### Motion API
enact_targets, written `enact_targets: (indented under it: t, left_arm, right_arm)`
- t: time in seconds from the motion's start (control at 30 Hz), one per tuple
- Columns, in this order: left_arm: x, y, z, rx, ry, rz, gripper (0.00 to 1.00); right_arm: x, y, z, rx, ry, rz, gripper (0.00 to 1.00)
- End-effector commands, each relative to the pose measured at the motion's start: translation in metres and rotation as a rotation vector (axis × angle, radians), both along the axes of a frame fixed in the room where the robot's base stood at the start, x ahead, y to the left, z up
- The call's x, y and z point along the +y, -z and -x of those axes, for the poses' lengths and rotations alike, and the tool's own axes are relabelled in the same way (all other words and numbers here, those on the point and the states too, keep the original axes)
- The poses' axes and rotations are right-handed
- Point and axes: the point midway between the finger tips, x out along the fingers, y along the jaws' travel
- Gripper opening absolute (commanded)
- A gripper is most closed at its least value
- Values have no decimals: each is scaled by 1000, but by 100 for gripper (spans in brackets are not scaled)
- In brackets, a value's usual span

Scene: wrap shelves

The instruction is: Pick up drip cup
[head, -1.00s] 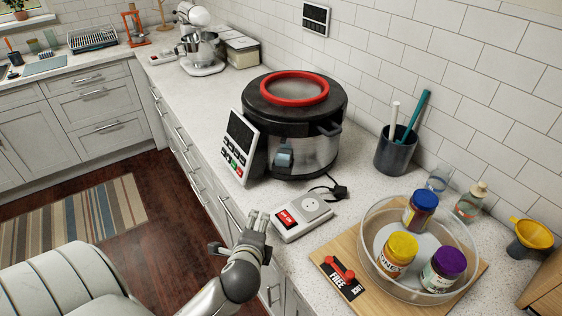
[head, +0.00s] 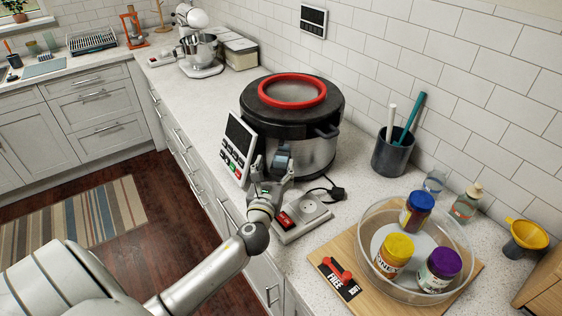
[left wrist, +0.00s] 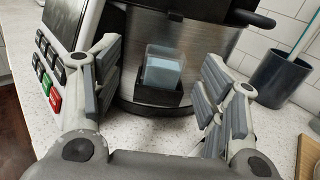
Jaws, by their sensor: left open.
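The drip cup is a small translucent blue-grey cup in a dark holder on the front of a large round cooker (head: 315,152). In the left wrist view the cup (left wrist: 164,70) sits upright, between my open fingers and beyond them. My left gripper (head: 271,172) is open and empty, just in front of the cup, and partly hides it in the head view. Its two fingers also show in the left wrist view (left wrist: 163,88), apart from the cup on both sides. My right gripper is not in view.
A control panel (head: 238,147) stands close at the cooker's left. A switch box with a socket (head: 310,208) lies just right of the gripper. A clear round dish (head: 460,245) with jars stands at the right. A dark utensil pot (head: 391,155) is near the wall.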

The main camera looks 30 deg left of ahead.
Motion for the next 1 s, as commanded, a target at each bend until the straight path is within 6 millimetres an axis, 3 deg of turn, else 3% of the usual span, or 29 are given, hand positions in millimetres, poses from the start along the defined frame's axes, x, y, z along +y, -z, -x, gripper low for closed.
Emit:
enact_targets:
  t: [0.23,0.53,0.9,1.0]
  left_arm:
    - [4,-2,-16,-2,-1,4,66]
    - [13,-3,-51,0,-1,3,66]
    - [16,-1,-57,0,-1,3,66]
    - [16,-1,-57,1,-1,4,53]
  right_arm:
    - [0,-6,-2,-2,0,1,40]
    - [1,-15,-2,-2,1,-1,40]
    - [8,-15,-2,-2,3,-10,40]
    - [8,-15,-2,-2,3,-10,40]
